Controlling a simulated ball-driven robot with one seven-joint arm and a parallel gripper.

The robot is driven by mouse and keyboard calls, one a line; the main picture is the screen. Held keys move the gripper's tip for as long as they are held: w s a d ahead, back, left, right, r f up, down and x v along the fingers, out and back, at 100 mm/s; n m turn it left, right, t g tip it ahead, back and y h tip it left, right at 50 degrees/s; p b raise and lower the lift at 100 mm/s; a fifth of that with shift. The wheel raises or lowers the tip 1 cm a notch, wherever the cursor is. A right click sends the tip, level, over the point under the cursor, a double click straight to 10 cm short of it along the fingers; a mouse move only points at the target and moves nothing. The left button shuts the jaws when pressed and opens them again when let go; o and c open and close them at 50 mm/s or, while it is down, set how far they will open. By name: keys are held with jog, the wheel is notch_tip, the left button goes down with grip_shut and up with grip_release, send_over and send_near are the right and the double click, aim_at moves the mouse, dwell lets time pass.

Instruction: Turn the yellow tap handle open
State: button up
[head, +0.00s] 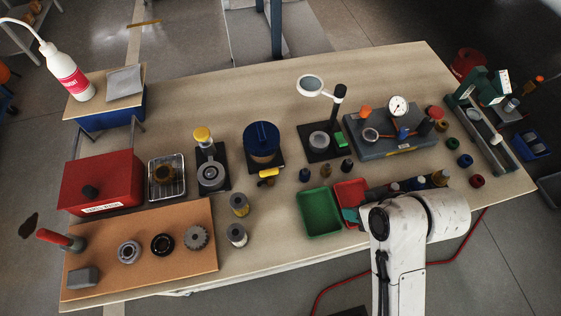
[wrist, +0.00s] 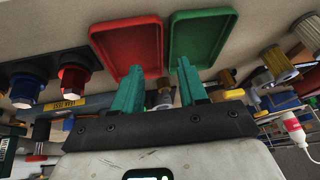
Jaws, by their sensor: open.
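The yellow tap handle (head: 269,172) sits low on the front of a round blue-topped drum (head: 262,140) near the middle of the workbench. In the wrist view a small yellow piece (wrist: 233,94), probably this handle, shows right of my fingers, small and partly crowded by other items. My gripper (wrist: 160,66) has two teal fingers, apart and with nothing between them. In the head view my gripper (head: 350,215) is mostly hidden behind my white arm, near the red tray, right of and nearer than the tap. The gripper is not touching the handle.
A green tray (head: 320,212) and red tray (head: 350,191) lie between tap and arm. Two small dark bottles (head: 304,175) stand right of the tap. Metal cylinders (head: 239,205) stand to its front left. A magnifier stand (head: 322,151) is right of the drum.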

jog(key=w+a+r+n+g+y, duration=0.1)
jog(key=w+a+r+n, duration=0.2)
jog(key=w+a, duration=0.15)
jog(key=w+a+r+n+y, duration=0.1)
jog(key=w+a+r+n, duration=0.15)
jog(key=a+n, duration=0.2)
jog(key=n+g, duration=0.4)
jog(key=n, duration=0.5)
send_near(270, 170)
jog(key=shift+h, duration=0.3)
jog(key=b+x, duration=0.3)
jog(key=x, duration=0.5)
jog(key=shift+a+b, duration=0.25)
jog(key=shift+b, duration=0.05)
grip_shut()
